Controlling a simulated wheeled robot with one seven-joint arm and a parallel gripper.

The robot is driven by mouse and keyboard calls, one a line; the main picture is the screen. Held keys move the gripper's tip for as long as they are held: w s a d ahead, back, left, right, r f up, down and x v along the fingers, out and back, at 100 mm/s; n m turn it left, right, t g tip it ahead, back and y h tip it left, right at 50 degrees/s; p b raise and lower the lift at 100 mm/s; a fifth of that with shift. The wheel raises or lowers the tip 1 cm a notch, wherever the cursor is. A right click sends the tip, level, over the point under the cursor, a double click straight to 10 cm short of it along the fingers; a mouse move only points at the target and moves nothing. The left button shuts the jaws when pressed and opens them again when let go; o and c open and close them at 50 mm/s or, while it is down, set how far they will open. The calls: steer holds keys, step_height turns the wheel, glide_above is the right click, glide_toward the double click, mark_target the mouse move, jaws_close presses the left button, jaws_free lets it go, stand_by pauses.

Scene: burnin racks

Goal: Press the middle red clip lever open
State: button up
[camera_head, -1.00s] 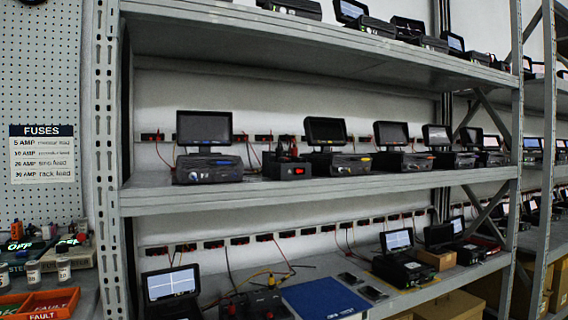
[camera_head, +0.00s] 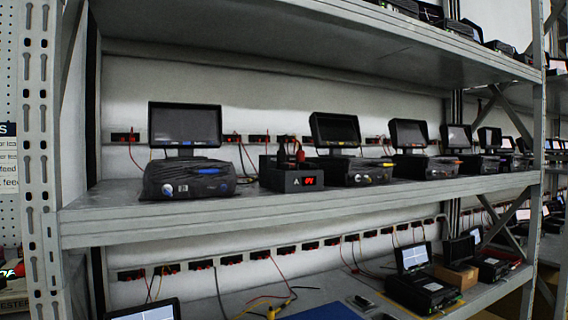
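A black power supply box (camera_head: 290,175) with a lit red display stands on the middle shelf. Dark red clips (camera_head: 291,152) rise from its top. They are small and dark, so I cannot tell the separate levers apart, which one is the middle one, or whether any is open. My gripper is not in view.
A monitor unit (camera_head: 186,150) stands left of the box and another monitor unit (camera_head: 338,148) stands right of it, both close. The shelf's front edge (camera_head: 300,205) is clear. A grey upright post (camera_head: 41,160) stands at the left. Another shelf hangs above.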

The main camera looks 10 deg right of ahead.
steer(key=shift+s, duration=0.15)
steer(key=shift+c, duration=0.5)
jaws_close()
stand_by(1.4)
